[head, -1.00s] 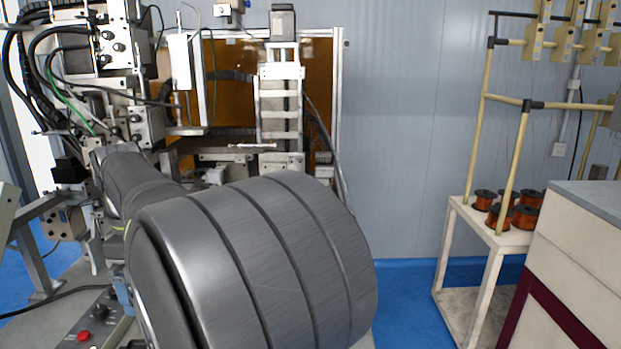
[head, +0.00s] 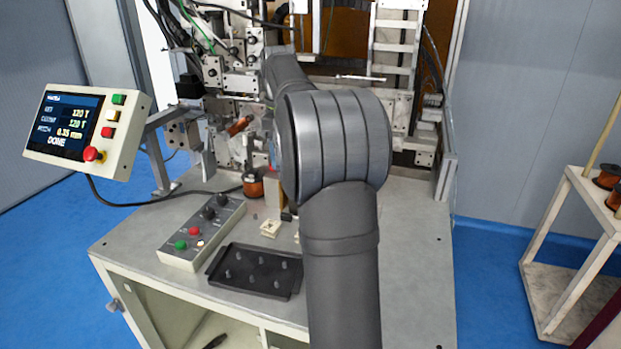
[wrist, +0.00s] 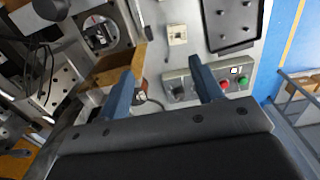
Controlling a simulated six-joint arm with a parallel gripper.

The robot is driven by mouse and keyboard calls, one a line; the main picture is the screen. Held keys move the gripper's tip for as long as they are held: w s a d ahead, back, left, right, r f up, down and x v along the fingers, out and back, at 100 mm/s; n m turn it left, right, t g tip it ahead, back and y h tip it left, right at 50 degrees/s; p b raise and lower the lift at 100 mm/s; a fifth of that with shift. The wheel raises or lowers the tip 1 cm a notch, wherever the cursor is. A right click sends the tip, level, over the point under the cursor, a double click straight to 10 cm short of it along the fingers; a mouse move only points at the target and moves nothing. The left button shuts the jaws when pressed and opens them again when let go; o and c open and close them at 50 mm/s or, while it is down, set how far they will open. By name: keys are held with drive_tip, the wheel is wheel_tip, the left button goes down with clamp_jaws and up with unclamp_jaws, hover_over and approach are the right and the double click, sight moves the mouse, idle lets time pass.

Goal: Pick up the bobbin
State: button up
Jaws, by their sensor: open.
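A small cream bobbin (head: 269,228) sits on the grey machine table, behind the black tray (head: 255,291). In the wrist view the bobbin (wrist: 177,35) lies past the fingertips, roughly ahead of the gap between them, touched by neither finger. My gripper (wrist: 161,65) has its two blue fingers spread with nothing held between them. In the head view my arm mostly hides the gripper.
A control box with buttons (head: 201,236) stands left of the bobbin. A copper wire spool (head: 253,186) and a tan block (head: 273,190) stand behind it. The winder (head: 235,75) fills the back. A screen panel (head: 85,128) reads DONE.

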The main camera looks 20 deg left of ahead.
drive_tip(key=w+d+f, duration=0.3)
drive_tip(key=w, duration=0.8)
wheel_tip(320, 180, down, 7)
drive_tip(key=shift+s+f, duration=0.1)
drive_tip(key=shift+f, duration=0.1)
drive_tip(key=c, duration=1.1)
